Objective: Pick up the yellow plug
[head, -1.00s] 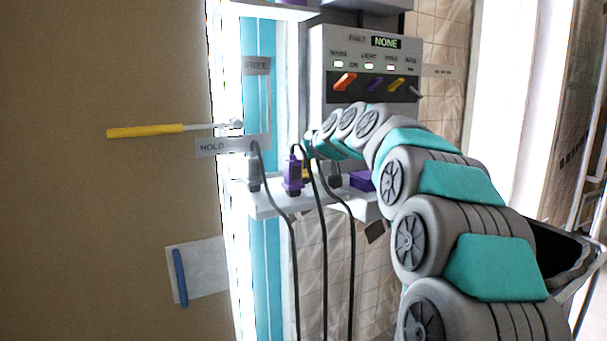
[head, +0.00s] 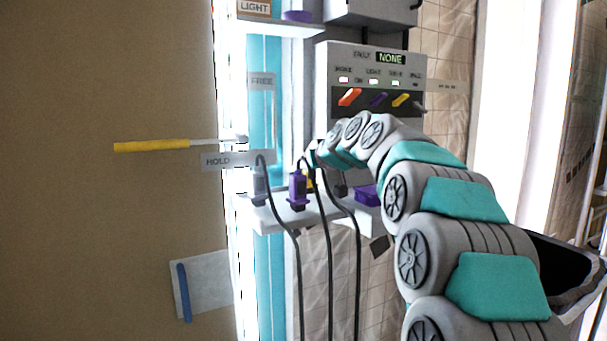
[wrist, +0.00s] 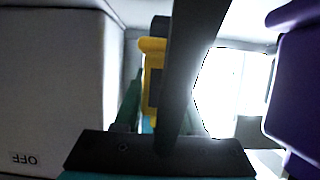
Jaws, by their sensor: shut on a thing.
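The yellow plug (wrist: 154,62) shows in the wrist view between a dark green part at its left and a broad black bar that hides its right side. My gripper (wrist: 158,95) is shut on the yellow plug. In the head view only a small piece of the yellow plug (head: 310,184) shows at the white shelf (head: 285,219), behind a black cable. My gripper's fingers are hidden there by the arm and cables. I cannot tell whether the plug is clear of the shelf.
A purple plug (head: 298,188) stands just left of the yellow one, and a grey plug (head: 260,185) further left. A purple block (head: 367,195) is to the right. Black cables hang down in front. A control panel (head: 350,62) is above. A pale box marked OFF (wrist: 50,90) fills the wrist view's left.

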